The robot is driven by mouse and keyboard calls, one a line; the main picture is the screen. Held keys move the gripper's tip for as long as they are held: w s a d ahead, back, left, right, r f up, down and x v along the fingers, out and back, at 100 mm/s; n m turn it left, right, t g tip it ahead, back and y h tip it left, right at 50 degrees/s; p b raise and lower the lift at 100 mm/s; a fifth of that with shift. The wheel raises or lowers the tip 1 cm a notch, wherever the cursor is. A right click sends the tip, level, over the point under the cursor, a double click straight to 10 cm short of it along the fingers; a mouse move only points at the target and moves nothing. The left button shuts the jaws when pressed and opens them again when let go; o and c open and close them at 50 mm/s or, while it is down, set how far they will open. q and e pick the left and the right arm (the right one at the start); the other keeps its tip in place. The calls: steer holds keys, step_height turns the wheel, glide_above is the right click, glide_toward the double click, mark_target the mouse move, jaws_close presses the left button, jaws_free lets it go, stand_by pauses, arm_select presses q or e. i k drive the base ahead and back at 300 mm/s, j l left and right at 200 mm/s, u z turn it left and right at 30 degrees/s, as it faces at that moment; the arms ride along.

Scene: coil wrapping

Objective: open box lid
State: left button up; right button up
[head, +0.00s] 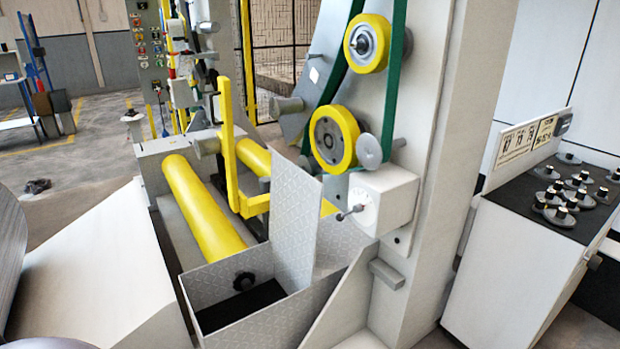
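The metal box (267,325) of diamond-patterned plate stands at the bottom centre of the head view. Its top is open and I can see into its dark interior. A black round knob (243,281) shows inside, against a wall. A diamond-patterned panel (293,210), which looks like the lid, stands upright at the box's far right side. Its lower edge meets the box there; the hinge itself is not clear to see. Neither of my grippers is in view, and nothing of mine touches the box.
Yellow rollers (203,210) and a yellow bar (229,150) lie behind the box. Yellow wheels (333,138) with a green belt (393,80) stand above it. A control console (545,220) with several black knobs is at right. A white sloped panel (95,270) is at left.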

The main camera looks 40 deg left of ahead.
mark_target(296, 203)
steer(key=i+l+u, duration=0.15)
steer(key=i, duration=0.25)
steer(key=i+l+u, duration=0.2)
steer(key=i+l, duration=0.2)
steer(key=i+u, duration=0.2)
steer(key=i, duration=0.75)
